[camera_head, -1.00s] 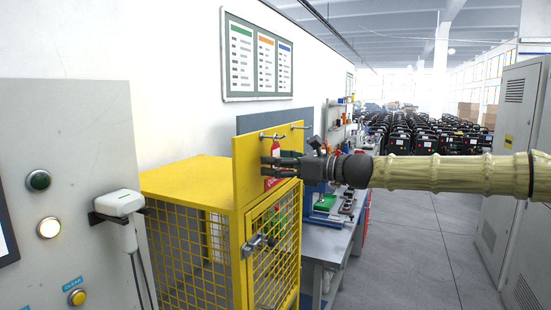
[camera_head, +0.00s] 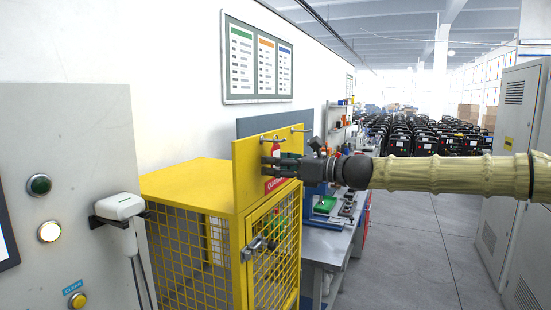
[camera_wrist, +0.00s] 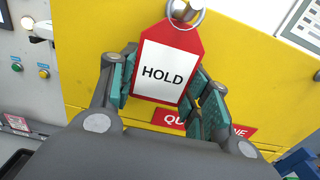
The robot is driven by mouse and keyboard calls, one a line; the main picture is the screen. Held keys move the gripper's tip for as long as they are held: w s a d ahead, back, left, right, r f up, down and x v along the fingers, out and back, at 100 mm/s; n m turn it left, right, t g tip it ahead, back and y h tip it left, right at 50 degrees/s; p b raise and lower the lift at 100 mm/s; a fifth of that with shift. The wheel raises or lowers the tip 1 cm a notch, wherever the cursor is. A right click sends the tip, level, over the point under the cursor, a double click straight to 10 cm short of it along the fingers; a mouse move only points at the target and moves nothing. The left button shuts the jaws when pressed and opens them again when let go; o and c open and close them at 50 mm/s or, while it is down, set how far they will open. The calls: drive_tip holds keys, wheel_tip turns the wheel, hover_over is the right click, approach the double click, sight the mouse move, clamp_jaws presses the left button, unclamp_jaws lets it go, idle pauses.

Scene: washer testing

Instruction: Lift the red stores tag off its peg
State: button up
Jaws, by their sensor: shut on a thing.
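The red tag (camera_wrist: 188,38), with a white panel reading HOLD, hangs by a metal ring (camera_wrist: 192,18) at the top of the wrist view. The ring is still around the peg (camera_wrist: 198,4). My gripper (camera_wrist: 168,84) is shut on the tag, with a teal finger pad at each side edge. In the head view, the tag (camera_head: 276,151) shows as a small red patch below the peg (camera_head: 271,137) on the yellow board (camera_head: 248,172). My gripper (camera_head: 268,166) reaches it from the right and hides its lower part.
A red quarantine sign (camera_head: 274,184) is on the board just below my fingers. A second peg (camera_head: 299,127) stands farther along the board. The yellow mesh cage (camera_head: 195,250) is below, with a latch (camera_head: 258,246) on its door. A workbench (camera_head: 330,240) stands behind.

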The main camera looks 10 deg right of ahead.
drive_tip(key=shift+d+r, duration=0.15)
drive_tip(key=shift+r, duration=0.2)
idle(0.3)
drive_tip(key=p+v, duration=0.2)
drive_tip(key=v, duration=0.1)
drive_tip(key=shift+s+r, duration=0.15)
idle(0.6)
drive_tip(key=shift+d, duration=0.15)
drive_tip(key=shift+s+d+p, duration=0.35)
drive_tip(key=shift+d+p, duration=0.05)
drive_tip(key=shift+d, duration=0.15)
drive_tip(key=shift+s, duration=0.1)
drive_tip(key=shift+p+v, duration=0.95)
drive_tip(key=shift+v, duration=0.5)
